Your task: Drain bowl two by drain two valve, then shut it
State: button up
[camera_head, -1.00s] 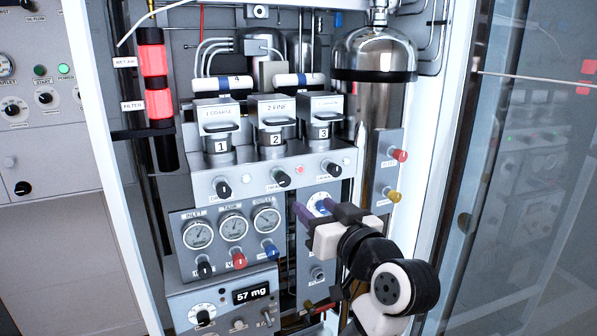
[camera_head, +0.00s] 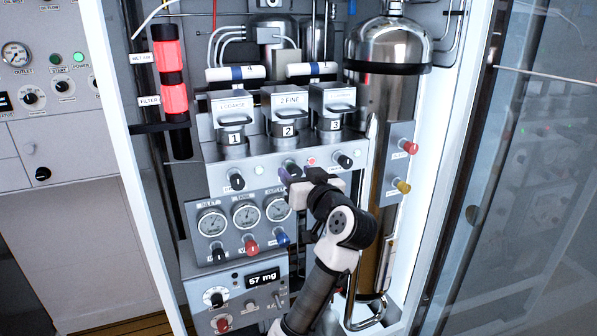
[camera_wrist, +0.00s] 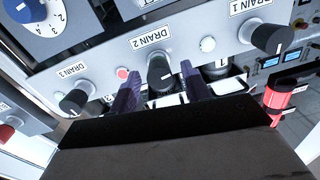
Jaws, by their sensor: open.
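Bowl two (camera_head: 288,130), a grey canister with a "2" label, stands in the middle of three under the "2 FINE" housing. The drain two valve (camera_wrist: 161,72), a black knob with a white mark, sits under the "DRAIN 2" label, upside down in the wrist view. My gripper (camera_wrist: 158,82) is open, with one purple finger on each side of this knob. I cannot tell whether the fingers touch it. In the head view my gripper (camera_head: 295,178) covers most of the knob. The liquid inside the bowl is not visible.
The drain 1 knob (camera_wrist: 272,39) and drain 3 knob (camera_wrist: 76,101) sit on either side. A red lamp (camera_wrist: 122,73) is lit between drain 2 and drain 3. Gauges (camera_head: 246,214) with small knobs and a "57 mg" display (camera_head: 263,280) are below. A steel tank (camera_head: 388,55) stands right.

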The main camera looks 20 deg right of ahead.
jog(key=shift+c, duration=0.5)
jog(key=c, duration=0.9)
jog(key=shift+m, duration=0.4)
jog(key=m, duration=0.4)
jog(key=shift+m, duration=0.3)
jog(key=m+p, duration=0.1)
jog(key=m, duration=0.3)
jog(key=shift+m+h, duration=0.3)
jog(key=shift+m, duration=0.1)
jog(key=m+p, duration=0.2)
jog(key=m, duration=0.3)
jog(key=shift+m+t, duration=0.3)
jog(key=shift+f+m+h+p, duration=0.1)
jog(key=shift+m+h+p, duration=0.2)
jog(key=shift+m+p, duration=1.3)
jog(key=shift+o, duration=0.2)
jog(key=shift+d+m+b, duration=0.1)
jog(key=shift+m+b, duration=0.6)
jog(key=shift+m, duration=0.2)
